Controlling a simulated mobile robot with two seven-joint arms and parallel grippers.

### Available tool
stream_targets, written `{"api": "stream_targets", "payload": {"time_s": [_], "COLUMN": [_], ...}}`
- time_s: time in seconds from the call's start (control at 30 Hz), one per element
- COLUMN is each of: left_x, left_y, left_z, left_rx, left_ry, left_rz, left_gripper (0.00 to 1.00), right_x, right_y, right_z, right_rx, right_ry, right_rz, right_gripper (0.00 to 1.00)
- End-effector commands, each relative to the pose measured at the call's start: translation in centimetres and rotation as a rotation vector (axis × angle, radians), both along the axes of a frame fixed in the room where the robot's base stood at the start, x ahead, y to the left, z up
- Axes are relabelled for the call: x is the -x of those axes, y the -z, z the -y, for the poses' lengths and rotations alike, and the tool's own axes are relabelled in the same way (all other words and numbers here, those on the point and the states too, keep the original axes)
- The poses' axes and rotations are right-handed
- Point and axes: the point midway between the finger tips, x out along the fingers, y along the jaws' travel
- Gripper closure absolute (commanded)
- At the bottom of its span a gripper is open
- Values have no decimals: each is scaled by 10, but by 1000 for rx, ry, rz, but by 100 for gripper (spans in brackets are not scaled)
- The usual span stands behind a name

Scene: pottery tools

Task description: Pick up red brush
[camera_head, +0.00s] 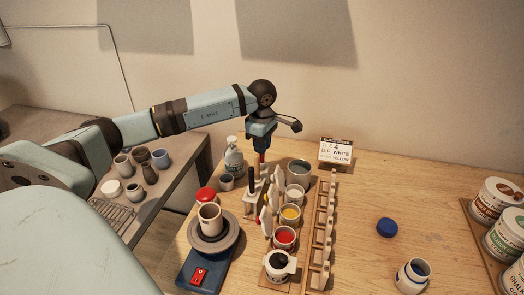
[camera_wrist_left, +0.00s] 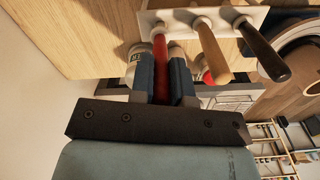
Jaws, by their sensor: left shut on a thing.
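The red brush (camera_head: 262,157) stands upright at the back of a small brush holder (camera_head: 249,207) on the wooden table. In the left wrist view the red handle (camera_wrist_left: 160,55) runs from the pale holder plate (camera_wrist_left: 150,17) down between the two fingers. My left gripper (camera_head: 261,146) points down from above and is shut on that handle. A tan-handled brush (camera_wrist_left: 212,55) and a black-handled brush (camera_wrist_left: 262,50) stand beside it in the holder. The brush's lower end is hidden in the head view. My right gripper is in neither view.
Cups of paint, such as a yellow one (camera_head: 291,213) and a red one (camera_head: 284,236), stand close right of the holder. A pottery wheel with a cup (camera_head: 210,218) is at front left, a pump bottle (camera_head: 233,158) behind. The table's right middle is mostly clear.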

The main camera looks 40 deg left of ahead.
Motion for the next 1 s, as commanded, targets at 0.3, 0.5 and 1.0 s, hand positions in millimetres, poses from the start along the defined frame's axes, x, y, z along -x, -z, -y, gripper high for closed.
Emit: {"api": "stream_targets", "payload": {"time_s": [0.3,0.5,1.0], "left_x": [-1,-1,0], "left_y": [-65,-115,-178], "left_z": [-1,0,0], "left_rx": [-2,0,0], "left_ry": [0,0,1], "left_rz": [5,5,0], "left_gripper": [100,100,100], "right_x": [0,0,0], "right_y": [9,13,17], "right_z": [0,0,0], "right_rx": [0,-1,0], "right_ry": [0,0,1], "right_rz": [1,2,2], "right_gripper": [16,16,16]}}
